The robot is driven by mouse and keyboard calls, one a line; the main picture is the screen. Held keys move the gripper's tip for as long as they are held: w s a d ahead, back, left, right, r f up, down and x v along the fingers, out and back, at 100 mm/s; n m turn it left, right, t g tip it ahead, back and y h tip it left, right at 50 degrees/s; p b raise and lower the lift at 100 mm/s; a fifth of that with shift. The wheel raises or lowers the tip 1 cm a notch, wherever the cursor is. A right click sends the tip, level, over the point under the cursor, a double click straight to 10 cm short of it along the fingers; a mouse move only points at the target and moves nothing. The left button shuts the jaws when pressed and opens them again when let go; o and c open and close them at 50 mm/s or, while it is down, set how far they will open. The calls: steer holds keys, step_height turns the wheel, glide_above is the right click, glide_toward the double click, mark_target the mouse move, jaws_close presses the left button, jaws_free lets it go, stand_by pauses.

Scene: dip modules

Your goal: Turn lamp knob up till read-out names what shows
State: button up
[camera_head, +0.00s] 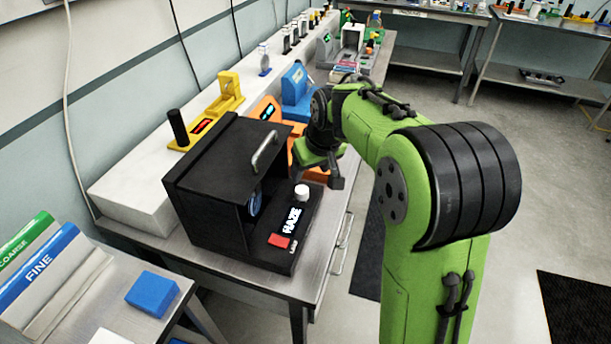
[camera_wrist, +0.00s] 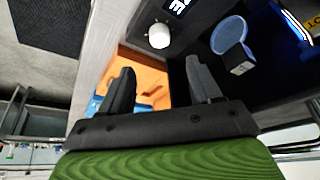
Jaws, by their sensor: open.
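The black box (camera_head: 215,165) stands on the bench with its front open and a handle on its lid. On its base ledge are a white round knob (camera_head: 301,192), a read-out (camera_head: 293,220) showing "HAZE", and a red block (camera_head: 279,240) by small lettering. A round, bluish see-through piece (camera_head: 256,203) shows partly inside the box, and also in the wrist view (camera_wrist: 230,38). My gripper (camera_head: 322,170) is open and empty, behind and above the knob. In the wrist view the knob (camera_wrist: 159,36) lies beyond the gap between my fingertips (camera_wrist: 160,72), apart from them.
An orange device (camera_head: 268,110), a blue device (camera_head: 297,90) and a yellow device (camera_head: 222,100) stand behind the box. Green "COARSE" (camera_head: 25,242) and blue "FINE" (camera_head: 38,268) labelled holders and a blue block (camera_head: 152,293) are at lower left. Free floor lies right.

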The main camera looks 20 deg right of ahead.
steer(key=v, duration=0.4)
steer(key=shift+r+p, duration=0.35)
steer(key=s+r+m+t+p, duration=0.1)
steer(key=s+r+m, duration=0.1)
steer(key=s, duration=2.4)
steer(key=shift+s+a+h+p, duration=0.35)
steer(key=shift+h+p, duration=0.05)
steer(key=shift+c, duration=0.3)
